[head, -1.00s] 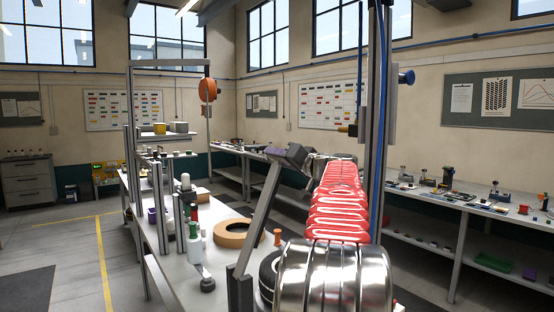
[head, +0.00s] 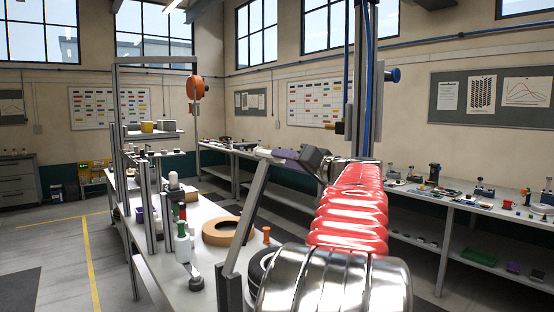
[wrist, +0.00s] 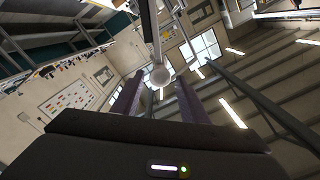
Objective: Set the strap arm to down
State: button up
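The strap arm appears to be the grey bar (head: 246,215), standing steeply with its top leaning right. Its foot is on an upright post at the bench edge. My gripper (head: 265,154) is at the bar's upper end, purple fingers pointing left. In the wrist view the two purple fingers (wrist: 160,98) stand apart. A pale round knob (wrist: 160,76) on a light bar shows in the gap between them; I cannot tell whether they touch it. A dark tyre (head: 260,268) sits beside the bar's foot, partly hidden by my arm.
The bench (head: 207,215) holds an orange ring (head: 221,231), a white bottle (head: 182,245) and a small orange peg (head: 266,235). A metal frame with a shelf (head: 150,134) stands at its left. A long side bench (head: 470,201) runs along the right wall. Floor at the left is clear.

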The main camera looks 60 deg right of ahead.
jog(key=shift+v, duration=1.1)
jog(key=shift+w+a+r, duration=0.1)
jog(key=shift+w+a, duration=0.05)
jog(key=shift+w, duration=0.05)
jog(key=shift+c, duration=1.4)
jog(key=shift+n+y, duration=0.5)
jog(key=shift+n, duration=0.4)
jog(key=a+r, duration=0.1)
jog(key=w+a+r, duration=0.2)
jog(key=a, duration=0.1)
jog(key=shift+w+a+r, duration=0.1)
jog(key=shift+w+a, duration=0.05)
jog(key=c, duration=0.4)
jog(key=a+n, duration=0.1)
jog(key=a+r+n, duration=0.1)
jog(key=n, duration=0.1)
jog(key=w+a+r+n, duration=0.1)
jog(key=a+n, duration=0.1)
jog(key=shift+w+r+g+h, duration=0.1)
jog(key=shift+r+g+h, duration=0.2)
jog(key=shift+g, duration=0.1)
grip_shut()
jog(key=n, duration=0.3)
jog(key=s+n+g+h, duration=0.1)
jog(key=n, duration=0.2)
jog(key=s+d+n+g+h, duration=0.1)
jog(key=n, duration=0.2)
jog(key=shift+r, duration=0.15)
